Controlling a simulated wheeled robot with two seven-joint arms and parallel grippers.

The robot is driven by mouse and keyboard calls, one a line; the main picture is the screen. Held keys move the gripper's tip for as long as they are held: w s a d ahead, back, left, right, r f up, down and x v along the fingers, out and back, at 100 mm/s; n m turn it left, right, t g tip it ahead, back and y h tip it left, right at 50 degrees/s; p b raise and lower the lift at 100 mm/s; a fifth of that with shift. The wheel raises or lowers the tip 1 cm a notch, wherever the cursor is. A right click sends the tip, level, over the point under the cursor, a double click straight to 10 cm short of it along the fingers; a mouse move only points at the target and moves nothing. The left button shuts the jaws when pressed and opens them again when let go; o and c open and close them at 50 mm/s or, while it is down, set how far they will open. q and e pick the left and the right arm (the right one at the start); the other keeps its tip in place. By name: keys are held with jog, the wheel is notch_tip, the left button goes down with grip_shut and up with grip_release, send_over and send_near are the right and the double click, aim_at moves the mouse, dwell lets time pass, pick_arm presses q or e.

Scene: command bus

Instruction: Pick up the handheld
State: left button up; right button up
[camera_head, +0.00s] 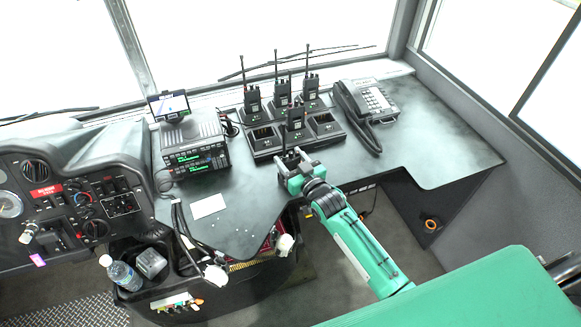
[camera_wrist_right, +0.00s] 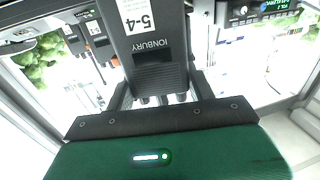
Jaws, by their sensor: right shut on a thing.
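The handheld (camera_head: 294,117) is a black two-way radio with a thin antenna and a white label. It stands about upright in front of the middle of the charger (camera_head: 262,151). My left gripper is out of view.
More handhelds (camera_head: 252,100) stand in the back row of the charger, close behind. Empty charger slots (camera_head: 325,124) flank the held one. A desk phone (camera_head: 368,100) stands right, a radio unit (camera_head: 192,150) with a screen left. The right part of the dark desk (camera_head: 440,140) is clear.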

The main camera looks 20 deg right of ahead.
jog(key=shift+r, duration=0.15)
notch_tip(320, 180, up, 20)
jog(key=b, duration=0.2)
dwell(0.6)
